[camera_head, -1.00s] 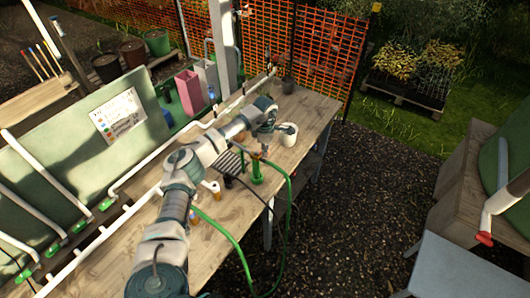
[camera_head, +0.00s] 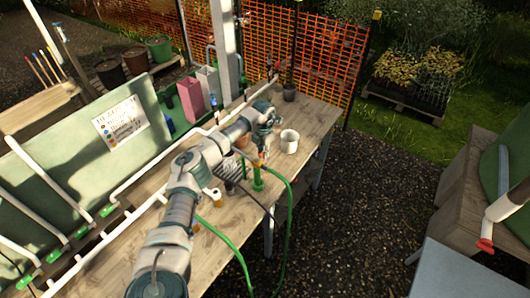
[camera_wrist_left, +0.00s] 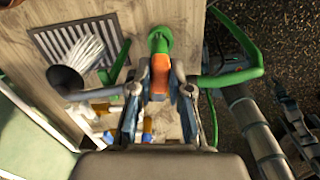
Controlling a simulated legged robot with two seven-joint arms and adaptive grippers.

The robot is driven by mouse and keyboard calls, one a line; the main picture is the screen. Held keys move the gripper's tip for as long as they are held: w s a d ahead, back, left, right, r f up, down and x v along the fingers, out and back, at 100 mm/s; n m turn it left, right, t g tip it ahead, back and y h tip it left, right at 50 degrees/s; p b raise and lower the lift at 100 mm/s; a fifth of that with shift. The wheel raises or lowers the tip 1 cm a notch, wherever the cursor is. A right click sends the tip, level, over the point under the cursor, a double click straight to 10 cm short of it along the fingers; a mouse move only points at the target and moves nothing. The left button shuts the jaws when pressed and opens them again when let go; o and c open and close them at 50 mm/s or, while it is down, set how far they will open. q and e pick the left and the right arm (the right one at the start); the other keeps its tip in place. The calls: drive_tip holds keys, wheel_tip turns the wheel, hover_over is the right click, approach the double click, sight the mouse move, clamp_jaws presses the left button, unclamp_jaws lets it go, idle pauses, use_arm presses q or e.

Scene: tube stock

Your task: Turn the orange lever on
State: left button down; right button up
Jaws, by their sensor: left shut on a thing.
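The orange lever (camera_wrist_left: 160,76) sits on the green valve and pipe (camera_wrist_left: 160,42) at the table's edge. In the left wrist view my left gripper (camera_wrist_left: 160,88) has a finger on each side of the lever and is shut on it. In the head view the green standpipe (camera_head: 257,180) rises from the table, with my left gripper (camera_head: 262,148) at its top. The lever is mostly hidden there by the gripper. My right gripper cannot be made out.
A white pot (camera_head: 289,142) stands close to the gripper on the wooden table (camera_head: 318,118). A green hose (camera_head: 288,205) hangs over the table's edge. Gravel lies beyond the table.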

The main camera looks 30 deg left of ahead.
use_arm(q)
drive_tip(key=shift+a+n, duration=0.3)
drive_tip(key=shift+n, duration=0.7)
drive_tip(key=shift+f, duration=0.1)
drive_tip(key=c, duration=1.1)
unclamp_jaws()
drive_tip(key=shift+a, duration=0.1)
wheel_tip(320, 180, up, 12)
drive_tip(key=shift+f, duration=0.1)
